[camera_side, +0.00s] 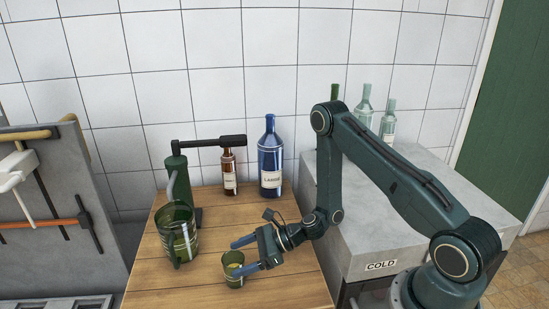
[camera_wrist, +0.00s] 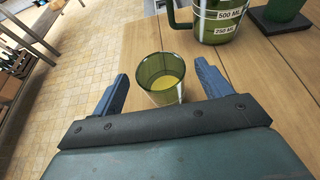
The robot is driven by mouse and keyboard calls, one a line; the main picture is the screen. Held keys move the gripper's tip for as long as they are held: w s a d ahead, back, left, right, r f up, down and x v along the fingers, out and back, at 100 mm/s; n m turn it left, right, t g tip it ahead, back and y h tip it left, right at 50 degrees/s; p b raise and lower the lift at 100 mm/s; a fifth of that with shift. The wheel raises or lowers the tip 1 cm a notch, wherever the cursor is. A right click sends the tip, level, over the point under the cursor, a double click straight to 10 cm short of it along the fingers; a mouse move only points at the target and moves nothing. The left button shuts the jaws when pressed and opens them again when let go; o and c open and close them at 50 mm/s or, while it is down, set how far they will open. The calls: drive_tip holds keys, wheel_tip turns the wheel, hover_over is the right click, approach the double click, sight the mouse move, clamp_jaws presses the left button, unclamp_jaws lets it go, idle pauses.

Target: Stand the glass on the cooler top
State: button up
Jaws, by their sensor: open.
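A small green glass (camera_side: 233,268) with yellowish liquid stands upright near the front of the wooden table. In the wrist view the glass (camera_wrist: 160,80) sits between my two blue fingers, with a gap visible on each side. My gripper (camera_side: 238,256) is open around or just short of the glass and holds nothing. The cooler top (camera_side: 390,235) is the grey slab marked COLD at the right, partly hidden behind my arm.
A green measuring jug (camera_side: 178,238) stands left of the glass. Behind are a green lever device (camera_side: 180,175), a brown bottle (camera_side: 229,172) and a blue bottle (camera_side: 270,160). Several pale bottles (camera_side: 364,108) stand at the cooler's back. The cooler's front part looks clear.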

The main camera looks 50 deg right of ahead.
sight(224, 262)
drive_tip(key=shift+x, duration=2.2)
drive_tip(key=c, duration=1.3)
drive_tip(key=shift+r, duration=0.3)
wheel_tip(224, 262, up, 19)
drive_tip(key=shift+r, duration=0.25)
idle(0.6)
